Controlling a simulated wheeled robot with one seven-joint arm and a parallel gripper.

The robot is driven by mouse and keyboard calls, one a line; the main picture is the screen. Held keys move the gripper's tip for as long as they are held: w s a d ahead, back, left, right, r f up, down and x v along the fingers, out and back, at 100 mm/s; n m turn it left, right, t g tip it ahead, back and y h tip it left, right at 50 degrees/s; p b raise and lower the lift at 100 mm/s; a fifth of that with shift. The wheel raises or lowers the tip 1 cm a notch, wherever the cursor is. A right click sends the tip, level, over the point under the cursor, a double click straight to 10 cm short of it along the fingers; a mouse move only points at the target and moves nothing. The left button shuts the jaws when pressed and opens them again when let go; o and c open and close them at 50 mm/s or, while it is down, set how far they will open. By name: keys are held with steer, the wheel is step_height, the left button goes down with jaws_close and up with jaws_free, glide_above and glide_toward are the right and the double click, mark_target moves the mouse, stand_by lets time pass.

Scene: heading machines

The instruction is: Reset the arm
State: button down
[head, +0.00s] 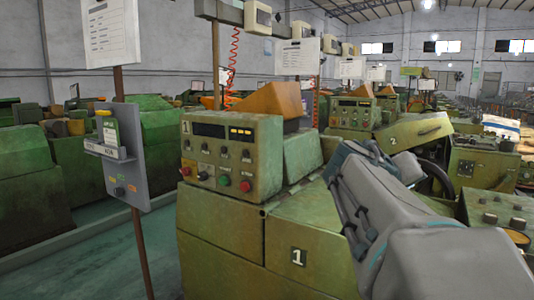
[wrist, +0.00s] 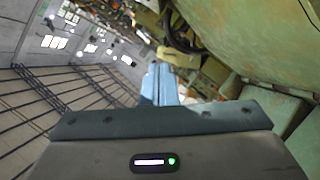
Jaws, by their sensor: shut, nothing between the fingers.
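My arm (head: 385,215) reaches up from the lower right in the head view, in front of the green machine marked 1 (head: 300,257). My gripper's fingers are not clear in the head view. In the wrist view my gripper (wrist: 160,75) shows as two blue-grey fingers side by side, shut with nothing between them. The wrist view is tilted, with green machine surfaces close on the right.
Machine 1's control box (head: 228,155) has buttons and a dark display. Left of it, a grey panel (head: 122,150) with a yellow-topped device stands on a brown post. Machine 2 (head: 412,133) is behind my arm. Teal floor (head: 110,260) is open at lower left.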

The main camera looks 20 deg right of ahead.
steer(key=s+a+f+n+g+y+p, duration=0.1)
steer(key=s+a+f+y+p, duration=0.2)
steer(key=a, duration=0.6)
steer(key=s+a+f+n+y+p, duration=0.2)
steer(key=s+a+f+y+p, duration=0.1)
steer(key=a+f, duration=0.5)
steer(key=s+a+f+n+g+y+p, duration=0.1)
steer(key=s+a+f+y+p, duration=0.2)
steer(key=a, duration=0.6)
step_height(320, 180, down, 2)
steer(key=y+p, duration=0.2)
steer(key=y, duration=0.1)
steer(key=shift+a+f+n+g+y, duration=0.25)
steer(key=shift+a+n+g+y, duration=0.05)
steer(key=shift+y, duration=0.1)
